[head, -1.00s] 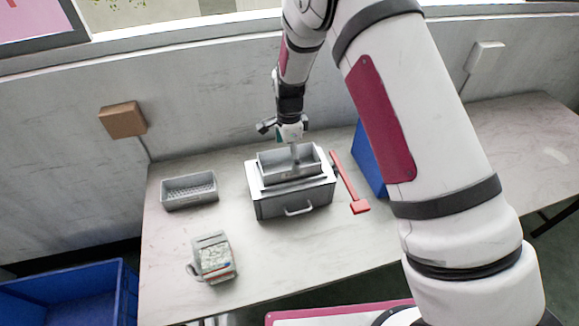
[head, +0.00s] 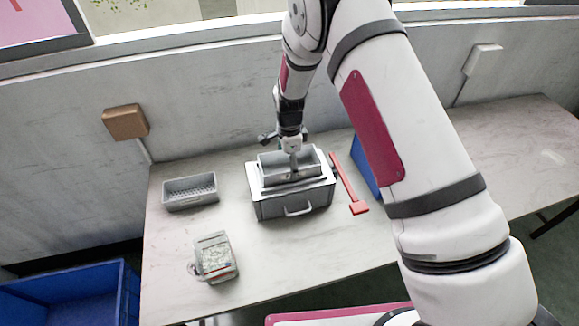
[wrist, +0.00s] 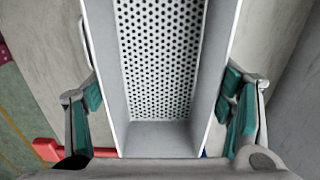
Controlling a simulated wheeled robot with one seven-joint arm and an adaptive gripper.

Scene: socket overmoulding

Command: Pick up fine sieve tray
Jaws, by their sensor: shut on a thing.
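A grey rectangular sieve tray (head: 308,178) sits on top of the light grey box with a front handle (head: 290,205). The wrist view shows its perforated floor and side walls (wrist: 160,135) from above. My gripper (head: 293,172) is down at this tray, shut on it. In the wrist view the teal-padded fingers of my gripper (wrist: 163,108) lie on either side of the tray's two long walls. A second grey tray with a perforated floor (head: 190,203) lies on the table at the left. I cannot tell which tray has the finer holes.
A red long-handled tool (head: 346,182) lies just right of the box. A blue bin (head: 366,165) stands behind my arm. A clear jug of pale grains (head: 214,258) stands at the front left. Another blue bin (head: 70,300) is beside the table. The table's front middle is clear.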

